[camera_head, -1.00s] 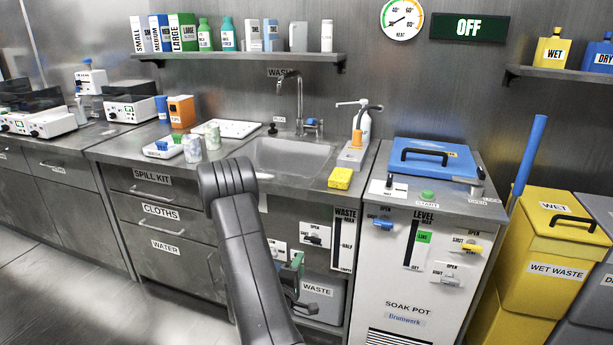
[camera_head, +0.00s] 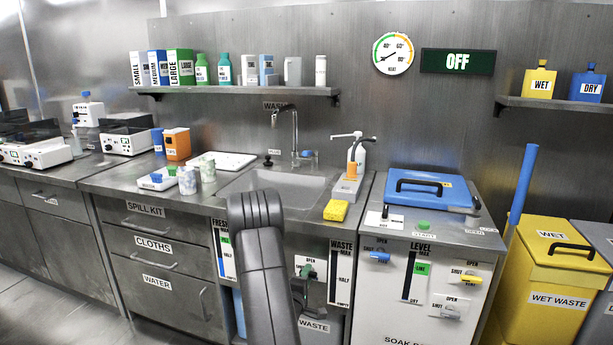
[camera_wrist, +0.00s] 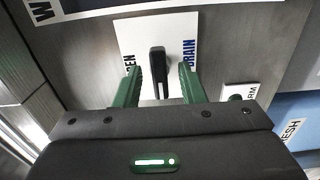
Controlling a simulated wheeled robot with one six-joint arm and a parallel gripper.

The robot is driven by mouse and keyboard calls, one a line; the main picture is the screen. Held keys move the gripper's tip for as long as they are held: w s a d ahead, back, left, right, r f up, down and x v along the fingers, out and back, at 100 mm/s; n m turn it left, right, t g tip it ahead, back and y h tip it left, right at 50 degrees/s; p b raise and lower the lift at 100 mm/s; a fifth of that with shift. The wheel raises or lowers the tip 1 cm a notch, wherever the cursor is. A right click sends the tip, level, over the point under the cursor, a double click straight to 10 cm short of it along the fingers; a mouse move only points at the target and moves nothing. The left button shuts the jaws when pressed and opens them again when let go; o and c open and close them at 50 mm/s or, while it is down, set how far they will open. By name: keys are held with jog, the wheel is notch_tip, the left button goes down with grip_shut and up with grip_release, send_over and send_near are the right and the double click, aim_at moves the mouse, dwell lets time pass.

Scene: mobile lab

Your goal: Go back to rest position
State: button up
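My gripper (camera_wrist: 160,92) shows in the wrist view with its two green fingers spread apart. A black lever (camera_wrist: 158,72) on a white plate lettered DRAIN (camera_wrist: 187,30) appears between the fingers, with a gap on each side. How far the lever lies beyond the fingertips is hard to tell. In the head view my grey arm (camera_head: 265,270) reaches down in front of the sink cabinet. The gripper itself is mostly hidden or too small there to read.
The sink (camera_head: 275,188) and a yellow sponge (camera_head: 336,210) are behind my arm. The white soak pot (camera_head: 385,290) with its blue lid (camera_head: 432,188) stands to the right, beside a yellow wet waste bin (camera_head: 562,270). Floor shows at lower left (camera_head: 40,295).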

jog(key=shift+s, duration=0.1)
jog(key=p+v, duration=0.1)
jog(key=v, duration=1.2)
jog(key=w+d+m+b, duration=0.1)
jog(key=w+d+m, duration=0.3)
jog(key=w+m, duration=0.6)
jog(key=w, duration=0.2)
jog(key=shift+w, duration=0.3)
jog(key=shift+r, duration=0.1)
dwell(0.3)
